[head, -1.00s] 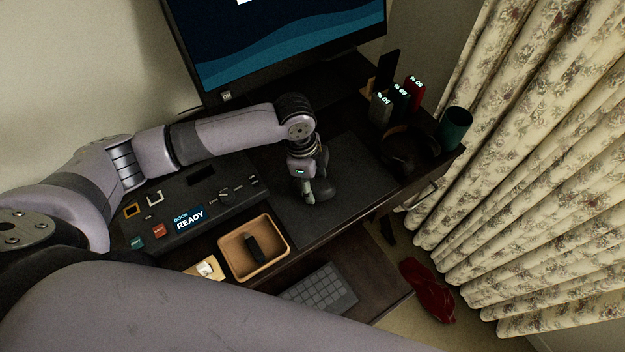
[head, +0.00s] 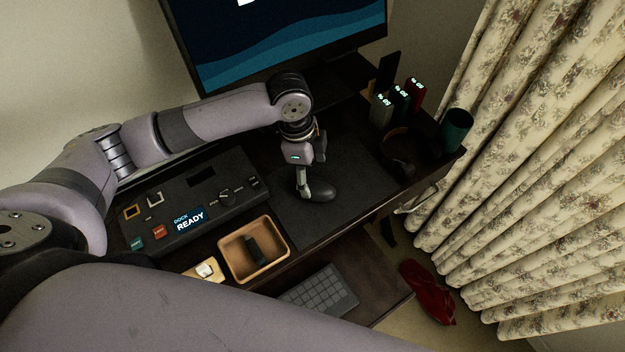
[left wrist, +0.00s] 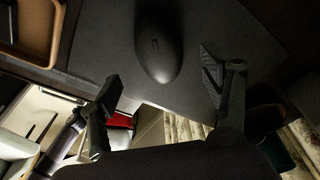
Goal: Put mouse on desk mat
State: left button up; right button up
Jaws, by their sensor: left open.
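The mouse (head: 318,190) is dark and rounded. It rests on the dark grey desk mat (head: 345,160) near the mat's front part. In the left wrist view the mouse (left wrist: 159,42) lies on the mat (left wrist: 225,40), beyond the fingertips and not between them. My left gripper (head: 306,188) is just above the mat, beside the mouse in the head view. In the left wrist view its two fingers (left wrist: 162,82) are spread wide with nothing held. My right gripper is not in view.
A wooden tray (head: 283,254) holding a dark object and a control dock (head: 160,232) stand left of the mat. A keyboard (head: 320,291) lies lower in front. Headphones (head: 402,150), several upright lit blocks (head: 401,103) and a green cup (head: 457,130) stand right; a monitor (head: 280,40) is behind.

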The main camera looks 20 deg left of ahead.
pick_arm(q)
notch_tip(320, 180, up, 7)
jog(key=a, duration=0.1)
jog(key=shift+s, duration=0.15)
dwell(0.5)
